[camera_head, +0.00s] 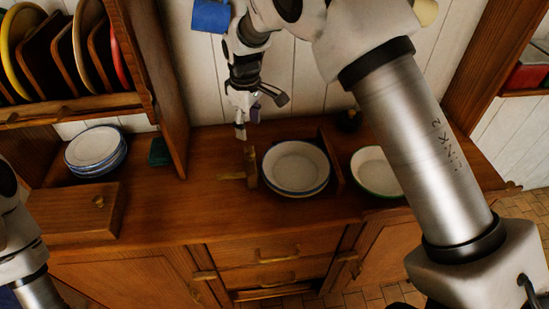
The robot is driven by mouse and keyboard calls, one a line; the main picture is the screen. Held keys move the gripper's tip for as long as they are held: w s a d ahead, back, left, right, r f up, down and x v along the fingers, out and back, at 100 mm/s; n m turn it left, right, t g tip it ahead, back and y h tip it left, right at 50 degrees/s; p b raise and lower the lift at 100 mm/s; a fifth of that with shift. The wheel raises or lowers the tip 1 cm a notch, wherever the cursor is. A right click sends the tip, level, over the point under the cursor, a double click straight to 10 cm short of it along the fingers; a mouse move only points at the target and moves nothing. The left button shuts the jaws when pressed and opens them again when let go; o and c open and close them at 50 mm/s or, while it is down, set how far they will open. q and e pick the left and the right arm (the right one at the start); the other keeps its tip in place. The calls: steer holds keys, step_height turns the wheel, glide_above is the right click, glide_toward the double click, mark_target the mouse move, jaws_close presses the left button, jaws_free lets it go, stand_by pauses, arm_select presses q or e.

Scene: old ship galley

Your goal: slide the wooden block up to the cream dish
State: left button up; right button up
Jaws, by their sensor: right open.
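A small upright wooden block (251,166) stands on the wooden counter, with a short peg-like piece sticking out to its left. A cream dish (297,163) with a dark blue rim sits just right of the block; I cannot tell whether they touch. A second pale dish (373,172) with a green rim is farther right, partly hidden by my right arm. My right gripper (246,120) is open and empty, pointing down above and behind the block, apart from it. My left arm shows at the left edge, but its gripper is out of view.
An upright wooden divider (330,162) stands right of the blue-rimmed dish. A stack of blue-rimmed plates (95,148) and a plate rack (75,105) are at the left. The counter (205,205) left of the block is clear.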

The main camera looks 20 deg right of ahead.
glide_above(250, 152)
steer(key=shift+g, duration=0.3)
steer(key=f, duration=0.3)
steer(key=f+p, duration=0.1)
steer(key=shift+w+f, duration=0.25)
steer(key=shift+w, duration=0.1)
steer(key=f, duration=0.2)
steer(key=s+f+p, duration=0.1)
steer(key=f, duration=0.1)
steer(key=shift+f+p, duration=0.3)
steer(key=shift+f, duration=0.1)
steer(key=shift+w+f, duration=0.3)
steer(key=shift+f, duration=0.1)
arm_select(q)
steer(key=shift+w+d+r, duration=0.1)
steer(key=shift+w+r, duration=0.1)
steer(key=shift+r, duration=0.4)
steer(key=shift+w+r, duration=0.15)
steer(key=shift+r, duration=0.4)
arm_select(e)
steer(key=shift+s+r, duration=0.1)
steer(key=shift+s, duration=0.05)
jaws_close()
